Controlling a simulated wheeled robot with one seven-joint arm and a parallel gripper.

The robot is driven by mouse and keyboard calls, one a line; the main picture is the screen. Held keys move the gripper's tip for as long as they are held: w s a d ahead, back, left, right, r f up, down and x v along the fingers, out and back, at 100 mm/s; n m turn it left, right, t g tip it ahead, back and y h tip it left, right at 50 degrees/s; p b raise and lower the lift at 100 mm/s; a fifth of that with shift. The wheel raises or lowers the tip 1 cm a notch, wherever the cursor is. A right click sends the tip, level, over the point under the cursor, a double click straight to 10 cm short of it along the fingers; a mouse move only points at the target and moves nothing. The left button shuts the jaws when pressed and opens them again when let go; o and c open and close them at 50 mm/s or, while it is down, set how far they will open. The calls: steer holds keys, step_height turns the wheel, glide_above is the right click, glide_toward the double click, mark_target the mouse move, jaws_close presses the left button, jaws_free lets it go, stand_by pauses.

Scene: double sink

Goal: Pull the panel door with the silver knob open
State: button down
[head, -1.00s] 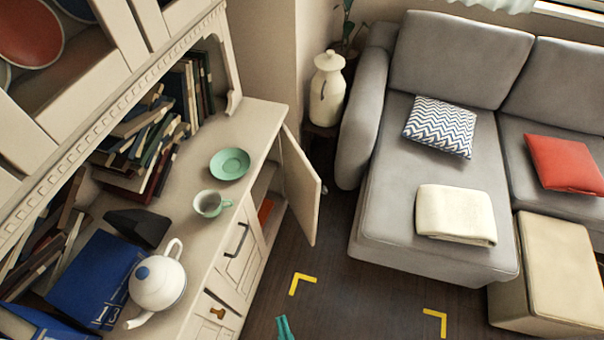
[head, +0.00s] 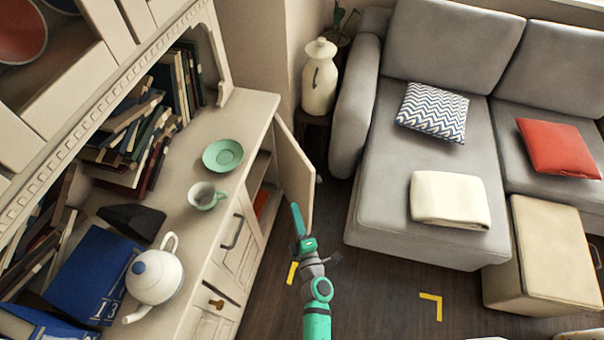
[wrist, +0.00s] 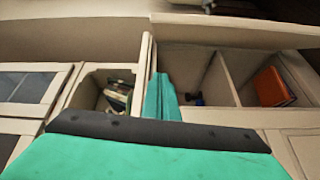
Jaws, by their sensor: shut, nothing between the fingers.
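The panel door (head: 294,172) stands ajar at the far end of the cream cabinet, swung out toward the sofa, its inner face showing in the head view. Its silver knob (head: 319,179) just peeks out past the far edge. My green gripper (head: 297,212) is shut and empty, its fingertips overlapping the door's lower inner side in the head view. In the wrist view the shut fingers (wrist: 163,98) point at the open compartment, just right of the door, which appears edge-on as a pale strip (wrist: 146,65). I cannot tell whether they touch the door.
The countertop holds a teapot (head: 155,274), a green cup (head: 205,196) and a saucer (head: 223,155). The grey sofa (head: 420,235) stands right, with dark floor (head: 375,300) between.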

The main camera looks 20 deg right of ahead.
steer(key=w+d+n, duration=0.1)
steer(key=w+d, duration=0.1)
steer(key=w, duration=0.1)
glide_above(303, 174)
steer(key=s+a, duration=0.2)
steer(key=s, duration=0.1)
steer(key=shift+s+d+f, duration=0.15)
steer(key=shift+s, duration=0.05)
steer(key=shift+s, duration=0.1)
steer(key=shift+d, duration=0.1)
